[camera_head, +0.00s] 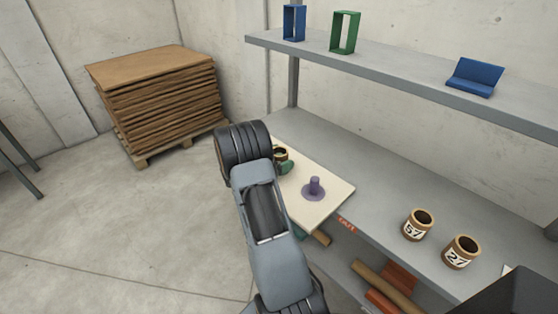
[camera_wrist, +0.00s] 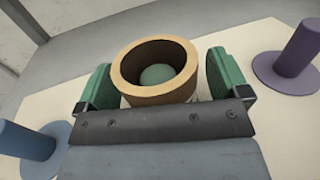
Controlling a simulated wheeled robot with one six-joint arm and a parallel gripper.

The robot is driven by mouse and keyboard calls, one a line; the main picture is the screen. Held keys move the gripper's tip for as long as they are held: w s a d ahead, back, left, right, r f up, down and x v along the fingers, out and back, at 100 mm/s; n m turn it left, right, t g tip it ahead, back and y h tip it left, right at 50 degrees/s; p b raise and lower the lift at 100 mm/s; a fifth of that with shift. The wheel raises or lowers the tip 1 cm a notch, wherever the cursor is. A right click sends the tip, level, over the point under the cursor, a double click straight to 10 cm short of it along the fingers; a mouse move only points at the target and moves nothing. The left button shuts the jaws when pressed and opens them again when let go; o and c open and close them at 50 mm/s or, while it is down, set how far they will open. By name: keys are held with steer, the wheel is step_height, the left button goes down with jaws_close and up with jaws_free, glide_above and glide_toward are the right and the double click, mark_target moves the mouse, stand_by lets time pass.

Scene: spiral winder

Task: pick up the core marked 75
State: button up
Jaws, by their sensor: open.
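In the wrist view a tan, ring-shaped core (camera_wrist: 128,70) with a dark inside sits around a round green post (camera_wrist: 157,75) on a pale board. No number shows on it from here. My gripper (camera_wrist: 160,88) is open, with one green finger on each side of this core. A narrow gap shows beside the fingers, and the core's lower front is hidden behind my gripper's dark bar. In the head view the core (camera_head: 280,153) is mostly hidden by my arm. I cannot read a 75 in either view.
The board (camera_head: 325,203) also bears a purple post (camera_head: 314,187); a blue post (camera_wrist: 28,140) shows in the wrist view. Cores marked 57 (camera_head: 417,226) and 27 (camera_head: 461,253) stand on the shelf at right. An upper shelf (camera_head: 400,84) overhangs behind.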

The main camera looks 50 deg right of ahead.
steer(key=shift+d, duration=0.1)
steer(key=c, duration=1)
